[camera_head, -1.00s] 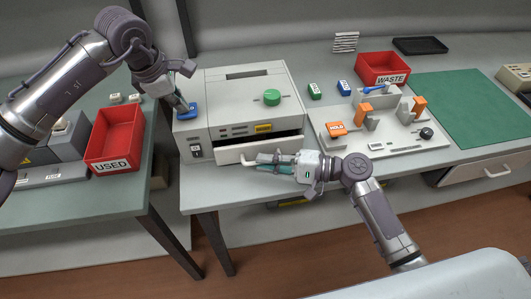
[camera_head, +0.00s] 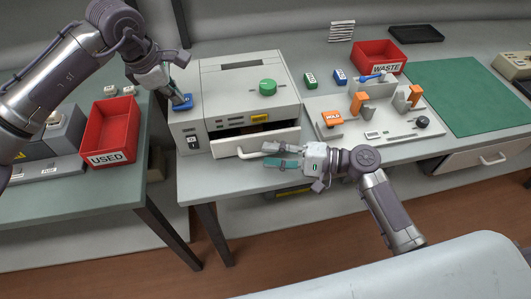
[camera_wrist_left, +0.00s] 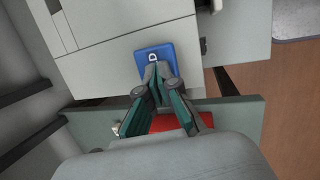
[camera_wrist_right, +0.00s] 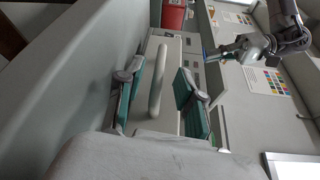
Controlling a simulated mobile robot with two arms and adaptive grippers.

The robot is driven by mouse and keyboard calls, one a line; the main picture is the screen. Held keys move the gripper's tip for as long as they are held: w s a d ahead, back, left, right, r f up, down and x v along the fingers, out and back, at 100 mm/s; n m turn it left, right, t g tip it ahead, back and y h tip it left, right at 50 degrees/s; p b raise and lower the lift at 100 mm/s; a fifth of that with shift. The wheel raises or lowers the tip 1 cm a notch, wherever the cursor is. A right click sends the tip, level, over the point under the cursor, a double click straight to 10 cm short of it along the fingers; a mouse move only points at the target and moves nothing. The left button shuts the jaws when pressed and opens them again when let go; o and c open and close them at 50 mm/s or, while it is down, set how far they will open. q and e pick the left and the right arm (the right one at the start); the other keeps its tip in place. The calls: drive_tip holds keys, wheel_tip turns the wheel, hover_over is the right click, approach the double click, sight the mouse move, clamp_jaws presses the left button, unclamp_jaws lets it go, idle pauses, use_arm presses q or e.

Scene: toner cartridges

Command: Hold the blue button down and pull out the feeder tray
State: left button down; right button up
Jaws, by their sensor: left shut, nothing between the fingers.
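The grey printer (camera_head: 245,85) stands on the bench. Its feeder tray (camera_head: 226,149) is partly out at the front, with a dark gap and something orange visible inside. The tray's pale bar handle (camera_head: 249,154) also shows in the right wrist view (camera_wrist_right: 157,82). My left gripper (camera_head: 183,101) is shut with its fingertips on the blue button (camera_head: 178,107); the button also shows in the left wrist view (camera_wrist_left: 146,50). My right gripper (camera_head: 272,156) is open at the handle. In the right wrist view its spread fingers have the handle between them; contact is not visible.
A red USED bin (camera_head: 111,133) stands on the left table. A fixture with an orange HOLD block (camera_head: 331,118) is right of the printer. A red WASTE bin (camera_head: 379,55) and a green mat (camera_head: 470,90) lie beyond.

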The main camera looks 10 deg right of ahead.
use_arm(q)
drive_tip(key=shift+f, duration=0.2)
use_arm(e)
drive_tip(key=v, duration=1)
use_arm(q)
drive_tip(key=shift+r, duration=0.1)
